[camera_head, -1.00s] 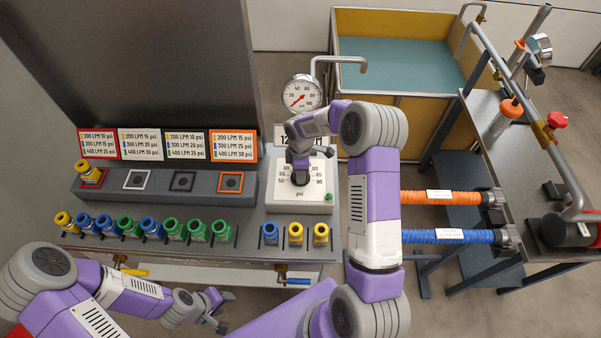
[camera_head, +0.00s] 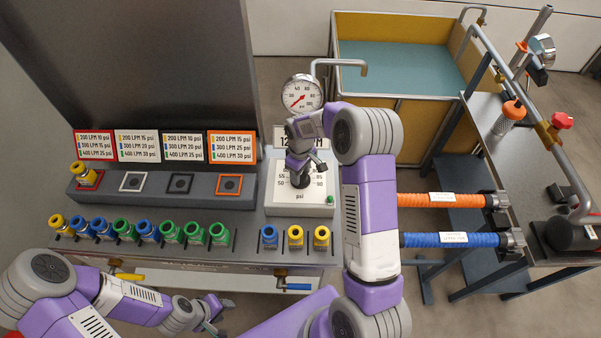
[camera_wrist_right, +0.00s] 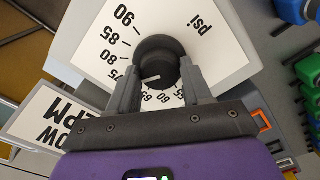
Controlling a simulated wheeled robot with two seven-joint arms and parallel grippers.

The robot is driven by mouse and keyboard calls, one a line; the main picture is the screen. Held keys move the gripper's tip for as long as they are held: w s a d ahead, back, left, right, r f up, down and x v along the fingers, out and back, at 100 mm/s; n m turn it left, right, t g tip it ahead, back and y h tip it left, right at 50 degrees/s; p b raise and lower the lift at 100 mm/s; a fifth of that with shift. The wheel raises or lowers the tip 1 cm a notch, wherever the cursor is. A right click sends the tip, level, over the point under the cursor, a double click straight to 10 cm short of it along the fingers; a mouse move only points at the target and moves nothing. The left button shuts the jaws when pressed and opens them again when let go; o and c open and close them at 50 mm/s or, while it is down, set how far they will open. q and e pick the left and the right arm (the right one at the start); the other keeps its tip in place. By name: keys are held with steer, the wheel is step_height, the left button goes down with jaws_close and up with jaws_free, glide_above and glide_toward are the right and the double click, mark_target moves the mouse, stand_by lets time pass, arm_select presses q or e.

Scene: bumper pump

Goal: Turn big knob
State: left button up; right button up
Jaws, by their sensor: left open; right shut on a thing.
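The big knob (camera_wrist_right: 157,66) is a black round dial with a white pointer line, set on a white plate (camera_wrist_right: 95,32) marked with psi numbers. In the right wrist view my right gripper (camera_wrist_right: 158,78) has a finger on each side of the knob and is shut on it. In the head view the right gripper (camera_head: 300,168) reaches down to the knob, partly covering it and the psi scale. My left gripper (camera_head: 212,308) is open, low at the front left, below the console's front edge and far from the knob.
A round pressure gauge (camera_head: 302,93) stands behind the knob plate. Several coloured fittings (camera_head: 170,230) line the console's front. Yellow (camera_head: 130,276) and blue (camera_head: 298,287) valve handles sit below. Orange (camera_head: 440,200) and blue (camera_head: 450,240) hoses run right, beside my right arm.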

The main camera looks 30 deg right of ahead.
stand_by(0.4)
steer(key=o, duration=1)
steer(key=shift+o, duration=0.2)
step_height(320, 180, up, 8)
steer(key=shift+f+p, duration=0.15)
steer(key=shift+p, duration=0.2)
